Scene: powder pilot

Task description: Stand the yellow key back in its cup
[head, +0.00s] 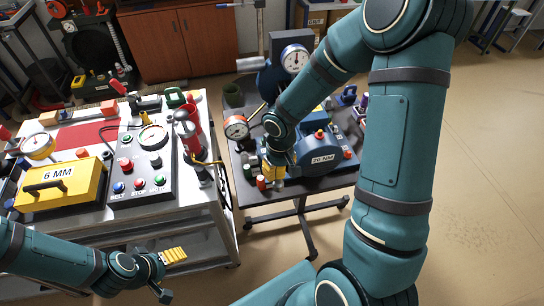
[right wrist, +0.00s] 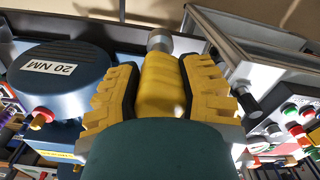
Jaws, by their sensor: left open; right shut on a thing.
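The yellow key (right wrist: 160,85) is a thick yellow cylinder with a grey metal end, seen between the two yellow toothed fingers of my right gripper (right wrist: 162,95). My right gripper (head: 274,172) is shut on it above the near left part of the dark table, beside the blue 20 NM machine. In the head view the fingers largely hide the key. My left gripper (head: 170,274) is open and empty in front of the white bench. A dark green cup (head: 233,95) stands at the back of the dark table; I cannot tell whether it is the key's cup.
The blue 20 NM machine (head: 325,150) fills much of the dark table (head: 290,196). A red-rimmed gauge (head: 236,128) and small red and green items stand close to my right gripper. The white bench holds a yellow 6 MM box (head: 60,188) and a button panel (head: 142,170). The floor at right is clear.

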